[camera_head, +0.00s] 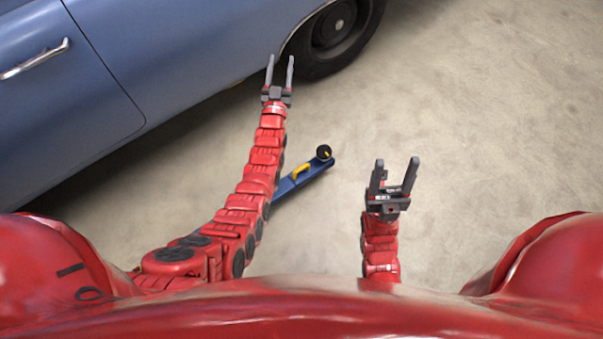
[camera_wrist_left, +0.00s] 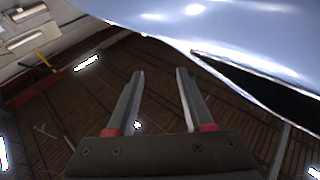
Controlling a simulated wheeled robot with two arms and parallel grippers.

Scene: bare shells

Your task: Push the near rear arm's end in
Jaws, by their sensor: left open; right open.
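A blue arm (camera_head: 312,172) with a yellow part (camera_head: 299,171) on top and a round black pad (camera_head: 324,152) at its far end lies low over the floor in the head view. My left arm hides its other end. My left gripper (camera_head: 280,64) is open and empty, beyond the pad and to its left, by the car's wheel arch. Its two fingers also show in the left wrist view (camera_wrist_left: 158,85), with nothing between them. My right gripper (camera_head: 396,167) is open and empty, to the right of the pad and apart from it.
A blue car (camera_head: 180,50) fills the upper left, with a door handle (camera_head: 35,60) and a dark wheel (camera_head: 335,30). Its glossy body (camera_wrist_left: 240,30) is close above my left gripper in the wrist view. The concrete floor (camera_head: 490,110) at right is clear.

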